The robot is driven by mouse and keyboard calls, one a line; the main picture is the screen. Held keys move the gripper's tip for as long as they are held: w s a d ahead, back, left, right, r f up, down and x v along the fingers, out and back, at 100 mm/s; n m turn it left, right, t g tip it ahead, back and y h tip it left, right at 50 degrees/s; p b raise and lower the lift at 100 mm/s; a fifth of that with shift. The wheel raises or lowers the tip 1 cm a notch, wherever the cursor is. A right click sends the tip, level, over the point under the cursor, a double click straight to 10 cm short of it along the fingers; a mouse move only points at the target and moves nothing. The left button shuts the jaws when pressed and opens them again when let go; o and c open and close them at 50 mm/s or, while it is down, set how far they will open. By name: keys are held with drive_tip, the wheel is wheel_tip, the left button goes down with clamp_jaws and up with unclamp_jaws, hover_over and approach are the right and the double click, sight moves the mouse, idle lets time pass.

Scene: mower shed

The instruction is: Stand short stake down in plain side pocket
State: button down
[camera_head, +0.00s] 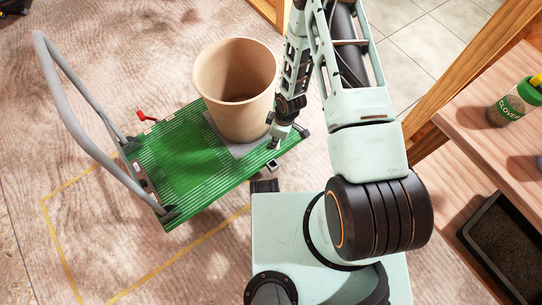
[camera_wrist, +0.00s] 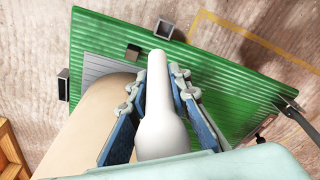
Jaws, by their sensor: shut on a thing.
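My gripper (camera_wrist: 158,88) is shut on a pale, smooth short stake (camera_wrist: 162,128), thick near me and narrower toward its far end. In the wrist view the stake's tip points toward the near long edge of the green platform cart (camera_wrist: 215,90). A dark, square, open pocket (camera_wrist: 164,28) sticks out from that edge, just beyond the tip; it also shows in the head view (camera_head: 272,165). Another square pocket (camera_wrist: 63,84) is at the cart's end. My gripper (camera_head: 276,136) is low over the cart's near right part in the head view; its fingers are hard to make out there.
A large tan pot (camera_head: 236,95) stands on a grey pad on the deck, close beside my gripper. The cart's grey push handle (camera_head: 75,115) rises at left. A wooden bench (camera_head: 490,140) with a green-labelled jar (camera_head: 515,103) is at right. Floor before the cart is clear.

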drive_tip(key=n+b, duration=0.2)
drive_tip(key=b, duration=0.1)
hover_over(271, 162)
drive_tip(key=s, duration=0.1)
wheel_tip(271, 162, down, 7)
drive_tip(key=shift+s+f+b, duration=0.1)
drive_tip(key=shift+f+b, duration=4.5)
drive_tip(key=shift+f, duration=1.6)
drive_tip(key=shift+f, duration=0.1)
drive_tip(key=c, duration=1.7)
unclamp_jaws()
drive_tip(key=shift+f, duration=0.1)
drive_tip(key=shift+s, duration=0.1)
drive_tip(key=r, duration=0.4)
drive_tip(key=d+r, duration=0.1)
drive_tip(key=r, duration=0.7)
drive_tip(key=shift+d+r, duration=0.1)
drive_tip(key=shift+d, duration=0.25)
